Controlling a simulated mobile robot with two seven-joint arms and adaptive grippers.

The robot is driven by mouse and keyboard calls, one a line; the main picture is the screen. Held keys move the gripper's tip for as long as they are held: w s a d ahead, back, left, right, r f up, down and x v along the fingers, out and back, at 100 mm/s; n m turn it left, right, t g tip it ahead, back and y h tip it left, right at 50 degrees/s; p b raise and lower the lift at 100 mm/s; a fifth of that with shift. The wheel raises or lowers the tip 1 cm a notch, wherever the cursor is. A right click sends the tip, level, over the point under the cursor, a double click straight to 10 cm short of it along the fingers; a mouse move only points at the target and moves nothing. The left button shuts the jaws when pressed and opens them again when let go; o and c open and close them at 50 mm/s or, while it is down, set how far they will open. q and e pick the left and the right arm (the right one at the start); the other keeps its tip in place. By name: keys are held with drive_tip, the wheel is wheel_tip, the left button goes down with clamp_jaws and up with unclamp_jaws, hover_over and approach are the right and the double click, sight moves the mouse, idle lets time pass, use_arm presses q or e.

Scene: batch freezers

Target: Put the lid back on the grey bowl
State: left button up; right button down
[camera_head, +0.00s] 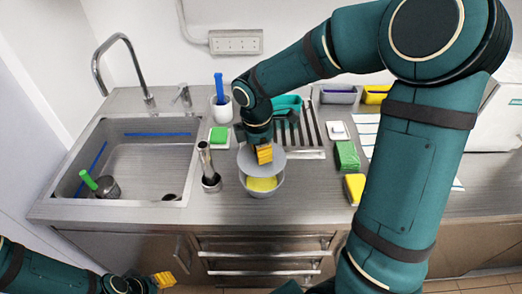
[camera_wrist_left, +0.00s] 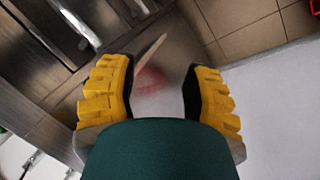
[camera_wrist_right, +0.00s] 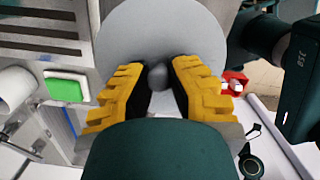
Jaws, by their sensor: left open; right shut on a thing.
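The grey bowl (camera_head: 263,188) stands on the steel counter right of the sink, with something yellow inside it. The round grey lid (camera_head: 248,160) is tilted above the back of the bowl and leaves the front of the opening uncovered. My right gripper (camera_head: 264,154) is shut on the lid's knob. The knob (camera_wrist_right: 157,76) shows between the yellow fingers in the right wrist view, with the lid's disc (camera_wrist_right: 160,30) behind it. I cannot tell whether the lid touches the bowl's rim. My left gripper (camera_wrist_left: 158,95) is open and empty, low in front of the counter.
A metal cylinder (camera_head: 208,165) stands close left of the bowl. A green sponge (camera_head: 219,137) lies behind it. Green (camera_head: 347,155) and yellow (camera_head: 355,187) sponges lie to the right. Counter in front of the bowl is clear.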

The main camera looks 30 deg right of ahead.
use_arm(q)
drive_tip(key=shift+s+d+f+b, duration=0.1)
drive_tip(key=shift+s+f+b, duration=0.15)
drive_tip(key=shift+f+b, duration=0.55)
drive_tip(key=shift+s+a+f+b, duration=0.1)
drive_tip(key=shift+s+f+b, duration=0.15)
drive_tip(key=shift+f+b, duration=0.45)
drive_tip(key=shift+s+d+f+b, duration=0.1)
drive_tip(key=shift+s+f+b, duration=0.15)
drive_tip(key=shift+f+b, duration=0.55)
use_arm(e)
drive_tip(key=shift+f, duration=2.95)
use_arm(q)
drive_tip(key=shift+r+p, duration=0.25)
drive_tip(key=shift+p, duration=0.15)
use_arm(e)
drive_tip(key=shift+f, duration=0.1)
use_arm(q)
drive_tip(key=shift+r, duration=0.15)
use_arm(e)
drive_tip(key=shift+c, duration=2)
unclamp_jaws()
use_arm(q)
drive_tip(key=shift+w, duration=0.15)
